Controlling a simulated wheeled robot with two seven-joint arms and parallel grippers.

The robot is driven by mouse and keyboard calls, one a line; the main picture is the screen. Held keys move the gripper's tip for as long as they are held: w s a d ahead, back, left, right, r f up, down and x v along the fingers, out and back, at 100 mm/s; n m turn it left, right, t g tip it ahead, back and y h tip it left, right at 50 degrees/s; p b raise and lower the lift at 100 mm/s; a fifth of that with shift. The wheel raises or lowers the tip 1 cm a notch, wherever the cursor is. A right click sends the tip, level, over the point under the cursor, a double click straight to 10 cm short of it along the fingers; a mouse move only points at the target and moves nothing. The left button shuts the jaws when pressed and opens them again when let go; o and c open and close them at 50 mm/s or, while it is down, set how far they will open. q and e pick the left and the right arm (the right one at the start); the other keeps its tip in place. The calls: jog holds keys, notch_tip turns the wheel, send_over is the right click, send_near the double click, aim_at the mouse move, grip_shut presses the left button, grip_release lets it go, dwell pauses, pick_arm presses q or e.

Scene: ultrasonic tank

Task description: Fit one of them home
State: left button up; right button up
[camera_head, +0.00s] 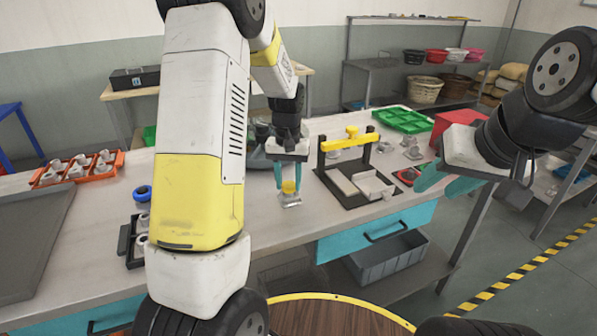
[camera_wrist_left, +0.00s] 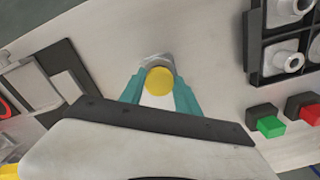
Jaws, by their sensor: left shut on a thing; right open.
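My left gripper (camera_head: 288,178) is shut on a small part with a yellow top and a grey metal base (camera_head: 290,199), low over the bench. In the left wrist view the yellow round top (camera_wrist_left: 159,81) sits between the teal fingers of the left gripper (camera_wrist_left: 160,92). I cannot tell whether the base touches the bench. A black holder (camera_head: 126,245) with grey flanged parts is left of my arm, partly hidden by it; it also shows in the left wrist view (camera_wrist_left: 254,62).
A black-based fixture with a yellow-knobbed bar (camera_head: 345,143) stands right of the left gripper. An orange tray (camera_head: 50,182) of grey parts is at left, a green tray (camera_head: 404,119) at back right.

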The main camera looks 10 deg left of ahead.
aim_at(288, 185)
pick_arm(q)
jog(key=shift+f, duration=0.95)
dwell(3.1)
jog(key=o, duration=1.4)
jog(key=shift+r, duration=3.9)
jog(key=shift+r, duration=0.1)
jog(key=s+r+t, duration=0.2)
jog(key=s+r, duration=0.2)
jog(key=s, duration=0.4)
jog(key=s+d+r+t+h, duration=0.1)
jog(key=s+r+t, duration=0.1)
jog(key=s+r, duration=0.3)
jog(key=s+d+r+m+t+h, duration=0.1)
jog(key=s+r, duration=0.3)
jog(key=s, duration=0.6)
jog(key=shift+s+d+r+t, duration=0.1)
jog(key=shift+s+r+t, duration=0.25)
jog(key=shift+t, duration=0.25)
